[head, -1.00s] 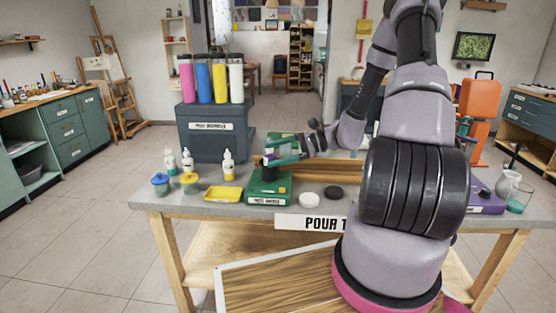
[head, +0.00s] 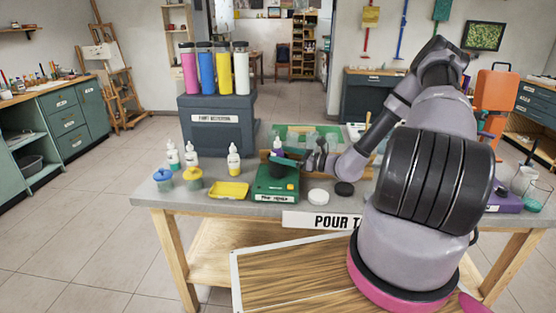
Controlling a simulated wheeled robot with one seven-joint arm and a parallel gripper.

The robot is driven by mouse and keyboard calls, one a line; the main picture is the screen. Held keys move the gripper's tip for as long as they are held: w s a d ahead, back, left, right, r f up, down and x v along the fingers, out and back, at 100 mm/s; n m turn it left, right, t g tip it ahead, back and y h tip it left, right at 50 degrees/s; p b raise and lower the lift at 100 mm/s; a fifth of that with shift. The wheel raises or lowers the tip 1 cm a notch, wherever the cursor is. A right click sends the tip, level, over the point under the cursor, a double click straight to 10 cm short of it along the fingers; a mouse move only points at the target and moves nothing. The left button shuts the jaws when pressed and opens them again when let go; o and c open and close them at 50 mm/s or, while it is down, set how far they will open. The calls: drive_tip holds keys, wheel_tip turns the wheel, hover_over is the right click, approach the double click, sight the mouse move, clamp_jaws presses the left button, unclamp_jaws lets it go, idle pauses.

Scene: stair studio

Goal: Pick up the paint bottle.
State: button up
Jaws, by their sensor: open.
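Several small paint bottles stand on the table. A white bottle with a yellow band (head: 234,161) stands left of the machine.
Blue-lidded (head: 163,179) and yellow-lidded (head: 193,178) jars and a yellow tray (head: 229,190) stand left of the machine. White (head: 318,195) and black (head: 344,189) discs lie to its right.

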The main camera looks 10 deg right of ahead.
drive_tip(key=x, duration=0.5)
drive_tip(key=shift+a+r, duration=0.1)
drive_tip(key=shift+r, duration=0.1)
clamp_jaws()
drive_tip(key=shift+r, duration=0.1)
